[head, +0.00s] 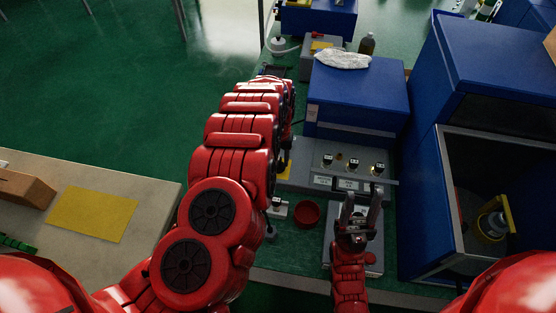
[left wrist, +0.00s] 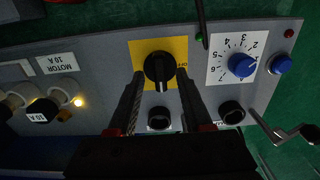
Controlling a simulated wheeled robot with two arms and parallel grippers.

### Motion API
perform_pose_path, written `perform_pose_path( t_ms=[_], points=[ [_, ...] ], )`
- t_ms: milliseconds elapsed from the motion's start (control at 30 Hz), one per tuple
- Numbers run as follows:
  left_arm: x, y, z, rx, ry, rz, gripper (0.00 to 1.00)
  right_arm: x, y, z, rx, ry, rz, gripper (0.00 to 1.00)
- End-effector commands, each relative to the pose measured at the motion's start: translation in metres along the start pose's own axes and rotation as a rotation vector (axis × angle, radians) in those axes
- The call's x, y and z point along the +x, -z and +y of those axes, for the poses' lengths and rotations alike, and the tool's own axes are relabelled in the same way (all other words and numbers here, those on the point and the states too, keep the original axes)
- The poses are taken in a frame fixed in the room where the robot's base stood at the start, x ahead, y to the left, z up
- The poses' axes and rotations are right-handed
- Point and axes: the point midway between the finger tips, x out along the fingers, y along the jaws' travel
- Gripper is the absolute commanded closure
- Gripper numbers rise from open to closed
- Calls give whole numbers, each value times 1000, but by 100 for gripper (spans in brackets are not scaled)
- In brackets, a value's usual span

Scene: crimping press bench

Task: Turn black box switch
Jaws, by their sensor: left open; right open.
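The black rotary switch (left wrist: 159,68) sits on a yellow plate (left wrist: 177,47) on a grey control panel (left wrist: 105,52) in the left wrist view. A marking that looks like OFF is beside it. Its handle points toward the bottom of that view. My left gripper (left wrist: 162,88) is open, with one finger on each side of the switch; whether they touch it I cannot tell. In the head view my left arm hides the switch and most of the left gripper. My right gripper (head: 362,196) is open and empty over the front of the bench.
The panel also bears a blue dial knob (left wrist: 242,65), another blue knob (left wrist: 281,64), black round parts and a lit lamp (left wrist: 79,102). A metal crank (left wrist: 290,134) is beside it. A red bowl (head: 306,213) and blue cabinets (head: 358,92) stand on the bench.

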Motion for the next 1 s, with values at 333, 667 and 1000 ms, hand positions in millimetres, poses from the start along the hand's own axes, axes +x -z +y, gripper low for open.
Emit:
perform_pose_path(
  t_ms=[333,667,1000],
  points=[
    [8,-1,0,2,-1,-2,50,1,0,0,0,0,0,50],
    [8,-1,0,1,0,-2,93,1,0,0,0,0,0,50],
    [8,-1,0,-1,-1,-2,100,1,0,0,0,0,0,50]
  ],
)
